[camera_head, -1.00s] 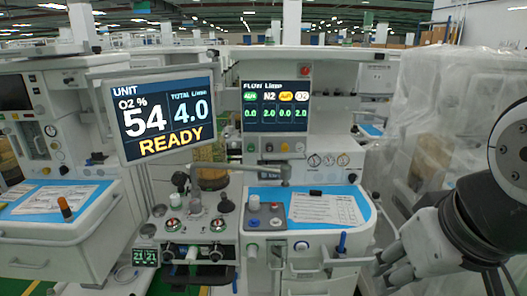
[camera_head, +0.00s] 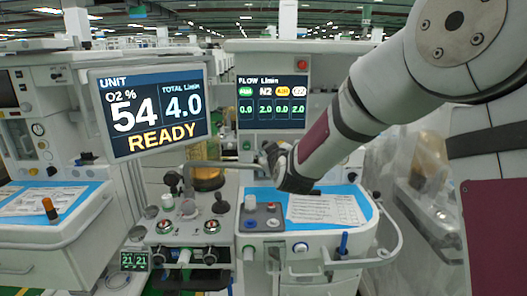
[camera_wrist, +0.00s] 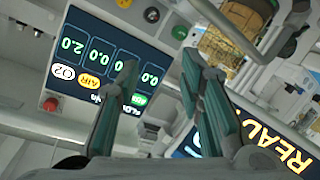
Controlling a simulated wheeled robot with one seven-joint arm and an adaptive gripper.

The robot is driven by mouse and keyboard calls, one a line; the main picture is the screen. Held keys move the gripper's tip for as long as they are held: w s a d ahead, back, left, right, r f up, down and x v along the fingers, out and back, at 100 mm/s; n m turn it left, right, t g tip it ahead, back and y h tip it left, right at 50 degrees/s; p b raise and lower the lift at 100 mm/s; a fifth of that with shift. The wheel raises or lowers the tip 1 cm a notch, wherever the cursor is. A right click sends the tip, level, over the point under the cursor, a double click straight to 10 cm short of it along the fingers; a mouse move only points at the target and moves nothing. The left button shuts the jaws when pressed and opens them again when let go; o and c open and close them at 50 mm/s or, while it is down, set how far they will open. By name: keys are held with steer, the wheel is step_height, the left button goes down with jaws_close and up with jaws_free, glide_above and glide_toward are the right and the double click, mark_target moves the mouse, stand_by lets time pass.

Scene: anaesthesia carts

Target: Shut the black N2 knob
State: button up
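The flow display (camera_head: 272,102) reads 2.0 under N2. A row of small coloured knobs sits below it. The knob I take to be the black N2 knob (camera_wrist: 180,32) shows as a dark round shape in the wrist view, between a yellow knob (camera_wrist: 152,15) and a green one. In the head view my gripper hides that spot. My gripper (camera_head: 272,158) is in front of the panel below the display. In the wrist view its two fingers (camera_wrist: 160,62) are spread with nothing between them. The knob lies beyond the fingertips, apart from them.
A tilted monitor (camera_head: 150,112) reading READY stands left of the flow display. A grey horizontal arm (camera_head: 225,164) crosses below the displays. The blue worktop (camera_head: 350,193) holds a paper sheet and a small panel of coloured knobs (camera_head: 262,216). Plastic-wrapped equipment (camera_head: 425,190) stands right.

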steer(key=w+f+t+h+b, duration=0.1)
steer(key=w+f+t+h, duration=0.15)
steer(key=w+f, duration=0.35)
steer(key=w+b, duration=0.1)
steer(key=w, duration=1.2)
steer(key=shift+w+f+m, duration=0.15)
steer(key=shift+w+m, duration=0.05)
steer(key=shift+m, duration=0.1)
steer(key=shift+a, duration=0.1)
steer(key=shift+c, duration=0.6)
jaws_close()
